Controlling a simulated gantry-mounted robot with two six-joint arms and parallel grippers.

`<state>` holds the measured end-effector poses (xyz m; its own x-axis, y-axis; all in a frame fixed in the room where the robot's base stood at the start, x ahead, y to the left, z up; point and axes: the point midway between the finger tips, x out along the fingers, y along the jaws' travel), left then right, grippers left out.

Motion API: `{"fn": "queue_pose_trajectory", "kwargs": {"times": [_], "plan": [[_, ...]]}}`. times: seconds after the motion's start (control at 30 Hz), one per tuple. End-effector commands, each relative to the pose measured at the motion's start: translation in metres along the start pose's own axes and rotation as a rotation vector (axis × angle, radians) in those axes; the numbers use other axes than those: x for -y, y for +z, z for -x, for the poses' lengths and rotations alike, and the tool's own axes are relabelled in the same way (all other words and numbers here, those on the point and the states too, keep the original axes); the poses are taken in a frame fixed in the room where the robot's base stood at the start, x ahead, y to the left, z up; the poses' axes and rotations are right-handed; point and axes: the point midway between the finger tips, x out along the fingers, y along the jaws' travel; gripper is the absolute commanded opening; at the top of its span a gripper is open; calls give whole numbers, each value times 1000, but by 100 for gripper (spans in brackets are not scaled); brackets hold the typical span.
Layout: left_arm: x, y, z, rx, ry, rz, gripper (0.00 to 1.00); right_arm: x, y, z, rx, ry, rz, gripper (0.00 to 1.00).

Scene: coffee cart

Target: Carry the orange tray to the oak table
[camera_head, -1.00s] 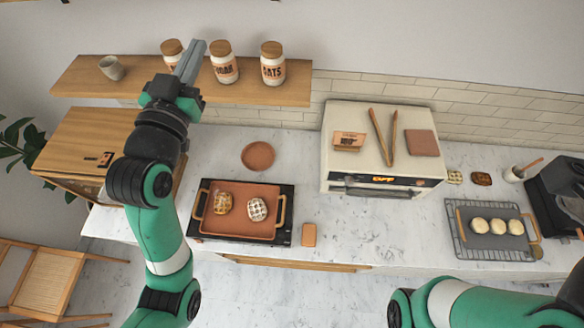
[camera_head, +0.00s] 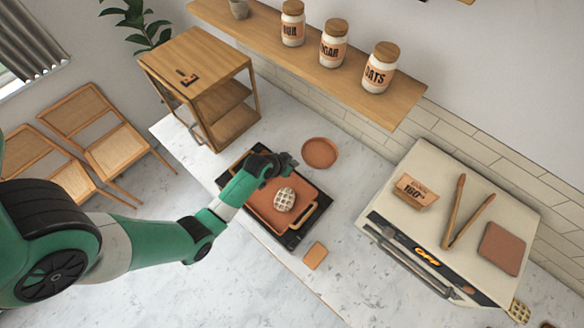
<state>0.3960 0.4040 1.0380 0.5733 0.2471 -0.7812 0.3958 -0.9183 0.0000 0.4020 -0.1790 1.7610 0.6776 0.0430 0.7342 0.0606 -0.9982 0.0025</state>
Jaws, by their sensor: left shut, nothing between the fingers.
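The orange tray (camera_head: 266,214) lies on a black flat appliance (camera_head: 290,240) on the marble counter. A pale waffle (camera_head: 284,199) sits on the tray. A tray handle shows at its lower right end. My left gripper (camera_head: 288,164) is shut and empty, above the tray's upper edge. I cannot tell if it touches the tray. My left wrist covers the tray's left part, and no second waffle shows there. My right gripper is not in view. No piece in view is clearly the oak table.
A wooden cabinet (camera_head: 207,84) stands left of the tray. A terracotta plate (camera_head: 319,153) and a small orange block (camera_head: 315,255) flank the tray. A cream oven (camera_head: 452,222) with tongs on top stands right. A shelf (camera_head: 300,55) with jars hangs behind. Wooden chairs (camera_head: 106,137) stand on the left floor.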

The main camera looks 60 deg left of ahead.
Motion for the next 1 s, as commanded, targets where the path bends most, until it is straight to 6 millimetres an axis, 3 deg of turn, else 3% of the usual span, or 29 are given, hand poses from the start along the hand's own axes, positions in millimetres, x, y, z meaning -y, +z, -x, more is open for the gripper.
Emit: {"fn": "queue_pose_trajectory", "kwargs": {"times": [0.3, 0.4, 0.5, 1.0], "plan": [[-1, 1, -71, 0, 1, -2, 0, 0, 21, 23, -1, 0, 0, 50], [-1, 12, -50, 3, 1, 0, 0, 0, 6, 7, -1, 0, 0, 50], [0, 22, -44, 1, 0, 0, 0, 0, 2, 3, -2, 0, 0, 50], [-2, 31, -40, 0, 3, -4, 0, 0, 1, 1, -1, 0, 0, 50]]}}
